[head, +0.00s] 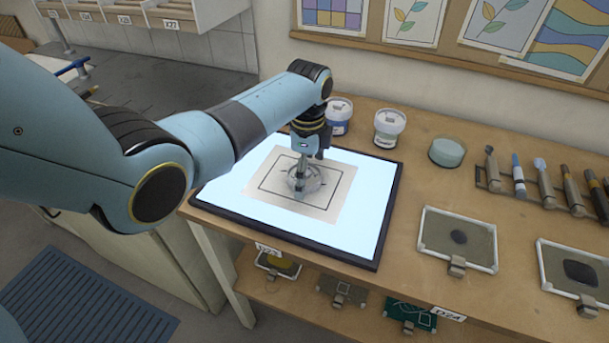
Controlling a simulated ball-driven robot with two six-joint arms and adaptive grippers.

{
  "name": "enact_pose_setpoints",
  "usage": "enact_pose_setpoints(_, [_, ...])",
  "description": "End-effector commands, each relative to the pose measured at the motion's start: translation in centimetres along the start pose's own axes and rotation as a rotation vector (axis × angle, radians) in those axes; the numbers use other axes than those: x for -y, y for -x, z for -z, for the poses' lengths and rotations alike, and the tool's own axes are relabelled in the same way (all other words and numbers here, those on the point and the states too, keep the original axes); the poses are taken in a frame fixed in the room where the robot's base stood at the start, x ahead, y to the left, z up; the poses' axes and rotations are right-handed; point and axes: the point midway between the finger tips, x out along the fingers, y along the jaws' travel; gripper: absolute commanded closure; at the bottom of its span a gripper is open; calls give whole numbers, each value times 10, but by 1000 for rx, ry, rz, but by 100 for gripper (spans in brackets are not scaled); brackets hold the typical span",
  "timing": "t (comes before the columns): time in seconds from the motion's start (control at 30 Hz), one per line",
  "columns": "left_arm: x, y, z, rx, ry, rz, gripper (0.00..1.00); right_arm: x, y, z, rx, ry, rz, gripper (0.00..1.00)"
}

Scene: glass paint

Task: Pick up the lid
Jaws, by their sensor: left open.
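A clear round piece (311,187), which looks like the lid, lies on the paper sheet (333,204) inside its printed square. My left gripper (299,188) points down over this piece, with its fingers at or just above it. The gripper is open. Its fingers hide part of the piece, and I cannot tell whether they touch it. My right gripper is not in view.
The sheet lies on a lit panel with a dark frame (320,252). Behind it stand two paint jars (389,127) (340,115), and a round pale green container (447,152) is to the right. Several tools and two framed plates (458,238) (577,270) lie farther right.

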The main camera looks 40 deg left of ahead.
Motion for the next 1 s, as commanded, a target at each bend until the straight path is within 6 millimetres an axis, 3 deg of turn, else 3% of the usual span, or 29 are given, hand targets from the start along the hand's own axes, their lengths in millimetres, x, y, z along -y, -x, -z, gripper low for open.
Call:
enact_pose_setpoints(0.03, [0, 0, 0, 0, 0, 0, 1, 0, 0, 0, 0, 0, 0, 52])
enact_pose_setpoints(0.47, [0, 0, 0, 0, 1, 0, 55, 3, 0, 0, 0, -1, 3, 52])
enact_pose_setpoints(0.77, [0, 6, 0, 0, 1, 1, 55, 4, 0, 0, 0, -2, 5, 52])
enact_pose_setpoints(1.0, [1, 40, 0, -1, 2, 4, 55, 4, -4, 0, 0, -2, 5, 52])
